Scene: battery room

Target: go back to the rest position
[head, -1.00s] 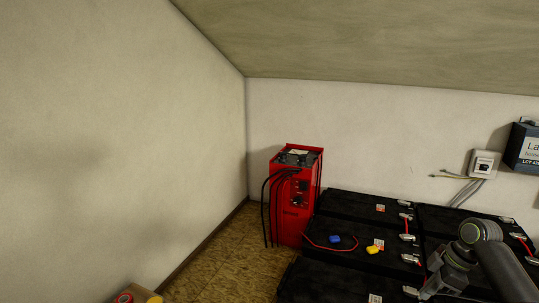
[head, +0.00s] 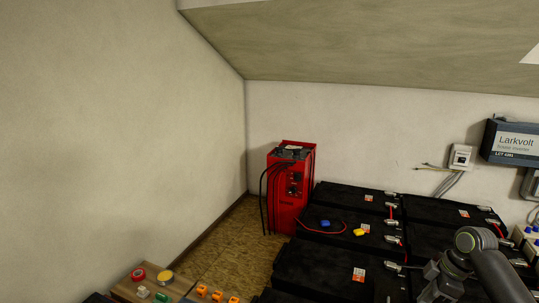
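One of my arms (head: 482,265) comes in at the lower right, in front of the black batteries (head: 325,266). Its gripper is not clearly visible; the arm's lower end is cut off by the bottom edge of the head view. No arm comes in from the left, and my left gripper is not in view.
A red charger (head: 290,187) with black cables stands in the corner beside the batteries. A blue connector (head: 325,223) and a yellow one (head: 359,232) lie on a battery. A wooden box (head: 125,291) with coloured parts is at the lower left. The floor (head: 231,250) between is bare.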

